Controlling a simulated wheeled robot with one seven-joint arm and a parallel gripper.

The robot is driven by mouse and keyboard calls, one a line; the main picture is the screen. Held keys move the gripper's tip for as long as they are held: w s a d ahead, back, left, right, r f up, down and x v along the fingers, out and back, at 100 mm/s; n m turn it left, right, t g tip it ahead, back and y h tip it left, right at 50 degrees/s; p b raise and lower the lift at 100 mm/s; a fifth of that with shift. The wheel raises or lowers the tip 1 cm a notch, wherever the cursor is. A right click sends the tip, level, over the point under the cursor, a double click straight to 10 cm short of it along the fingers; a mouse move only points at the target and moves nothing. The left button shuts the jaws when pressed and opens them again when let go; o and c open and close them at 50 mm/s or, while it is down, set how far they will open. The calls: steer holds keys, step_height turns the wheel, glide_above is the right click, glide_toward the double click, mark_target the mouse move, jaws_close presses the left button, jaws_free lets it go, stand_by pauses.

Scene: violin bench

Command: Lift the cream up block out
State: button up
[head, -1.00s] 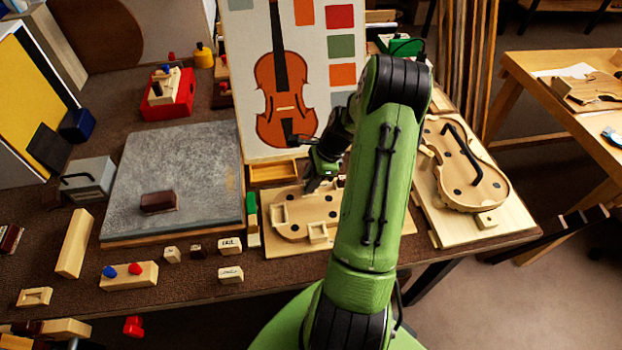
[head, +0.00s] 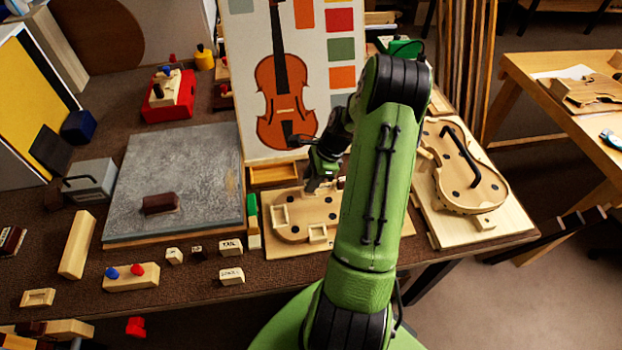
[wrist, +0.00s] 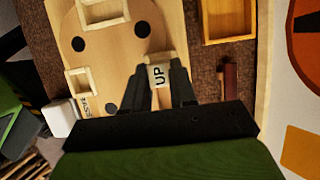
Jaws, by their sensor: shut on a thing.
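The cream block marked UP (wrist: 160,77) is between the two fingers of my gripper (wrist: 166,90) in the wrist view, and the fingers are shut on it. The block is at the edge of the pale wooden violin-shaped form (wrist: 112,65); I cannot tell whether it is still seated there or lifted. In the head view my gripper (head: 313,186) is over the back of the same form (head: 295,231), below the violin poster. The block is too small and covered to make out there.
A shallow wooden tray (head: 274,175) lies just behind the form. A grey slab (head: 180,175) with a dark block (head: 160,204) is to the left. A violin body (head: 462,190) on a board is to the right. Small cream blocks (head: 231,247) stand at the front.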

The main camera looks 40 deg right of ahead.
steer(key=shift+r+p, duration=2.25)
steer(key=shift+r, duration=0.3)
